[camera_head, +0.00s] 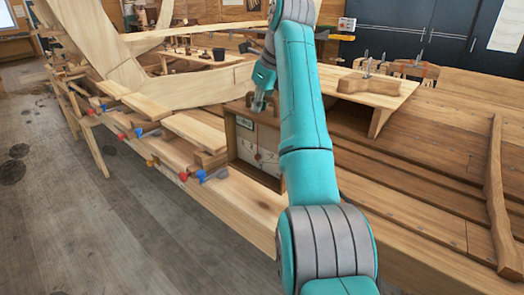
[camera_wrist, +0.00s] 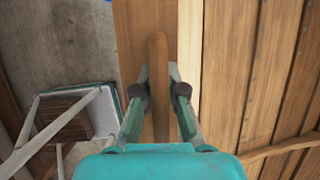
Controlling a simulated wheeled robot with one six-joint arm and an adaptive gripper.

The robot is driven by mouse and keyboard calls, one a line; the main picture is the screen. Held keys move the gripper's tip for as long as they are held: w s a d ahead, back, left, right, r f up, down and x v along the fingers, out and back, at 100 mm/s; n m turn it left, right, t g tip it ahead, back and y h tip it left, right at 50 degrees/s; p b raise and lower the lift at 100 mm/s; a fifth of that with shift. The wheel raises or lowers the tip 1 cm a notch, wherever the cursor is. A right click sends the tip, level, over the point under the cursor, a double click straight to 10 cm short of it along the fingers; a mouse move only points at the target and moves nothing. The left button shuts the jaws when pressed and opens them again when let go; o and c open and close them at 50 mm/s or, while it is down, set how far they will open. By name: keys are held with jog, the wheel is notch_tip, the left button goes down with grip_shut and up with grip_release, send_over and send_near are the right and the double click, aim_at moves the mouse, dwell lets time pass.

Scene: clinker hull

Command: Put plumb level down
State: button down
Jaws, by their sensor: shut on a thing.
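The plumb level (camera_head: 258,150) appears in the head view as an upright wooden frame with a pale, marked face, partly behind my arm. My gripper (camera_head: 262,100) is at its top. In the wrist view, my gripper (camera_wrist: 160,90) has one finger on each side of a narrow, round-ended wooden bar (camera_wrist: 158,58), which I take to be the top of the plumb level. The gripper is shut on it. The lower right of the level is hidden by my arm, and I cannot tell whether its base touches the wood below.
Long hull planks (camera_head: 420,165) fill the right side. Clamps with red and blue ends (camera_head: 185,176) stick out along the left edge. A small raised board (camera_head: 372,88) holds a wooden block behind my arm. The floor (camera_head: 90,220) at left is clear.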

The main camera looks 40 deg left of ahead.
aim_at(259, 138)
notch_tip(259, 138, down, 7)
jog(key=shift+r, duration=0.15)
dwell(0.4)
jog(key=c, duration=1.2)
grip_release()
jog(key=shift+c, duration=0.2)
